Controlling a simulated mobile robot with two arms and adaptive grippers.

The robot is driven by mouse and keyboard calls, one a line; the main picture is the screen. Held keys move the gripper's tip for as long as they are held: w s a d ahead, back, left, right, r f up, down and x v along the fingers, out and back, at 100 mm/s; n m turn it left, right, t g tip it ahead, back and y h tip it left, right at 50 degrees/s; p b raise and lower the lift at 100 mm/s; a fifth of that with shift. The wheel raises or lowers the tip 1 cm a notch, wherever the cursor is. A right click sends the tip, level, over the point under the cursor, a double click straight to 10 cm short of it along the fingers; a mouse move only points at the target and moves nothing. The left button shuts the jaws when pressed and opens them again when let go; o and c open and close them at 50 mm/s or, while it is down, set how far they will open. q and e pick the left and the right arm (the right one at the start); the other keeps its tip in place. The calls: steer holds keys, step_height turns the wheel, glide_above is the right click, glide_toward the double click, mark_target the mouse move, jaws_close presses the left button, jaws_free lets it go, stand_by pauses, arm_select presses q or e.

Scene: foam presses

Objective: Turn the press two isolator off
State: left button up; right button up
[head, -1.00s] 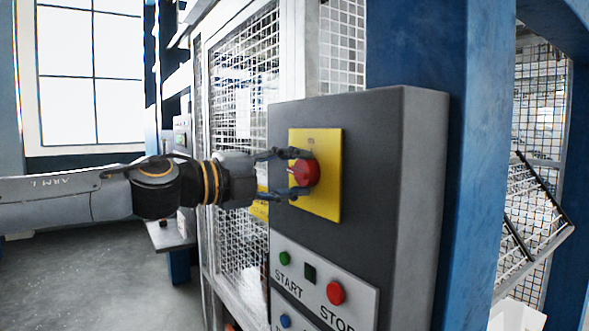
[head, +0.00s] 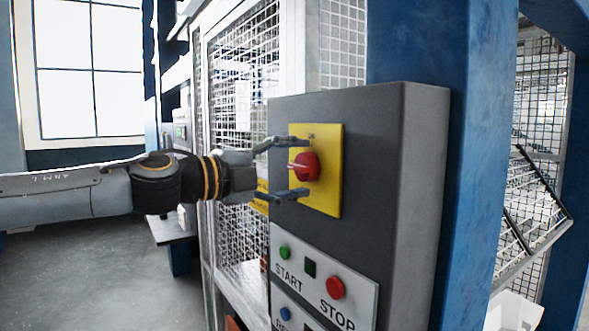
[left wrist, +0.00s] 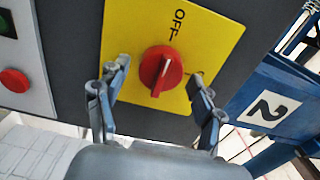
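The red isolator knob (head: 306,166) sits on a yellow plate (head: 328,195) on the dark grey control box (head: 370,150). In the left wrist view the knob (left wrist: 161,70) has a raised grip with a pale line directed roughly at the word OFF on the yellow plate (left wrist: 215,35). A second mark is partly hidden by a finger. My left gripper (head: 288,169) is open, one finger above the knob and one below, both apart from it. It also shows in the left wrist view (left wrist: 160,88). My right gripper is not in view.
Below the knob, a panel holds a green START button (head: 285,251) and a red STOP button (head: 335,288). A mesh guard (head: 240,100) stands left of the box, a blue post (head: 475,150) right. A "2" sign (left wrist: 268,108) shows in the left wrist view.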

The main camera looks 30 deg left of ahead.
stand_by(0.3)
arm_select(q)
steer(key=v, duration=1.2)
steer(key=shift+f, duration=0.1)
stand_by(0.6)
